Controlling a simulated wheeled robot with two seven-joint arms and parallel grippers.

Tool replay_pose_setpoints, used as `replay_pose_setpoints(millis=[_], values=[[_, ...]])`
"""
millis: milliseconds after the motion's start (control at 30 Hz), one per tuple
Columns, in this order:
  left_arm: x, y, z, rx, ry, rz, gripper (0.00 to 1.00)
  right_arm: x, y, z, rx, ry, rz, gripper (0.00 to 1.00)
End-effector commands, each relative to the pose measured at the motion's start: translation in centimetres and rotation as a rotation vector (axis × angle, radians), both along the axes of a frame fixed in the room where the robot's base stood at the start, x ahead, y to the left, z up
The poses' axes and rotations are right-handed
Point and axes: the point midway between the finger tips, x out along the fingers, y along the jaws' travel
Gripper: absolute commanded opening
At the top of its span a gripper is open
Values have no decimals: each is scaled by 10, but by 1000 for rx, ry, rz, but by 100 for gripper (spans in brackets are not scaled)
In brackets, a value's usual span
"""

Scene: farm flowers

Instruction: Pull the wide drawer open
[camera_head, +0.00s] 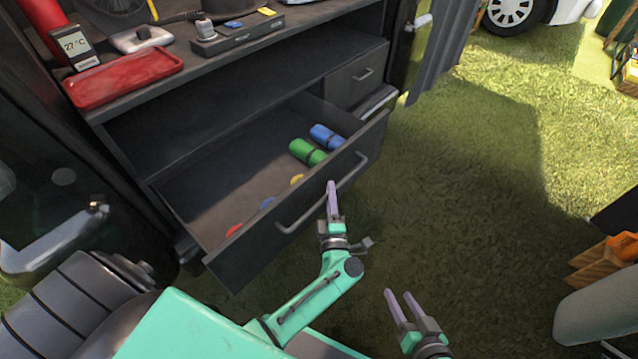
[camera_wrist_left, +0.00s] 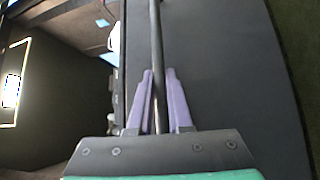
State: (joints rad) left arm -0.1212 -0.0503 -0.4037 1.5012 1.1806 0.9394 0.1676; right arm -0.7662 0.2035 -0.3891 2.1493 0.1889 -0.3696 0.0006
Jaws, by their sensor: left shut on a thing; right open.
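The wide drawer (camera_head: 245,262) of the dark cabinet stands open, pulled well out. Its long bar handle (camera_head: 297,222) runs across the front. Inside the drawer are a green cylinder (camera_head: 307,152), a blue cylinder (camera_head: 326,136) and several small coloured discs along the front. My right gripper (camera_head: 397,300) is open and empty, low over the grass, away from the drawer.
A small drawer (camera_head: 357,76) with its own handle is to the right, above the wide one. A red tray (camera_head: 124,77) and several devices stand on the cabinet top. An orange object (camera_head: 622,247) is at the far right.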

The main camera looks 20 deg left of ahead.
Motion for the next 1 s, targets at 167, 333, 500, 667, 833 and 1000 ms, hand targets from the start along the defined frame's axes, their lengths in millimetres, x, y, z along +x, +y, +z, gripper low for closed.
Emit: replay_pose_setpoints(millis=[167, 333, 500, 667, 833, 1000], values=[[-2, -7, -1, 0, 1, 1, 0, 0, 0, 0, -1, 2, 0, 50], [-3, -7, -1, 0, 1, 1, 0, 0, 0, 0, -1, 2, 0, 50], [-3, -7, -1, 0, 1, 1, 21, 0, 0, 0, -1, 2, 0, 50], [-2, -7, -1, 0, 1, 1, 47, 0, 0, 0, -1, 2, 0, 50], [-2, -7, 0, 1, 0, 1, 47, 0, 0, 0, 0, 1, -1, 50], [-13, -13, -2, -1, 4, 0, 47, -1, -1, 1, -11, 16, 5, 50]])
